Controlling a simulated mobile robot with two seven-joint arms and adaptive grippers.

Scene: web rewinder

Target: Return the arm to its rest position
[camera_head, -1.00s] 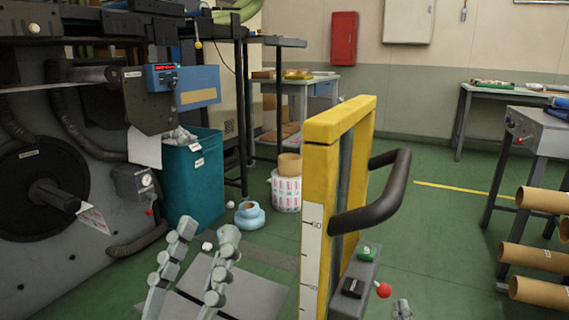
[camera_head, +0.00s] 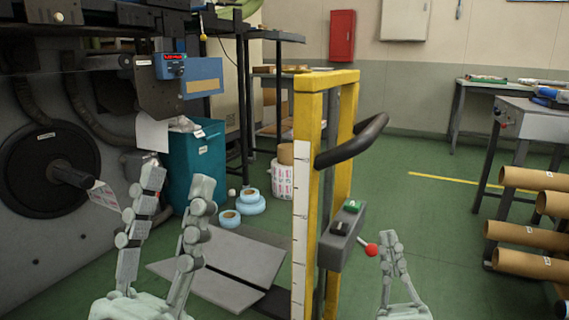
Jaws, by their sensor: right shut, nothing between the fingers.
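My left gripper (camera_head: 178,180) is at the lower left, fingers pointing up and spread apart with nothing between them. It appears in front of the rewinder's grey side and the teal bin. My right gripper (camera_head: 389,240) is at the lower right, just right of the yellow lift frame, fingers together and empty. The yellow lift frame (camera_head: 303,100) stands between the two grippers, with a black handle (camera_head: 350,142) and a control box (camera_head: 340,238) with a red knob. My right fingertips appear close beside the red knob (camera_head: 371,250); whether they touch cannot be told.
The rewinder (camera_head: 30,255) with its black shaft fills the left. A teal bin (camera_head: 190,170) and pale blue rolls (camera_head: 250,204) stand behind my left gripper. A grey plate (camera_head: 235,252) lies at the lift's foot. Brown cores (camera_head: 530,233) are at right; green floor between is clear.

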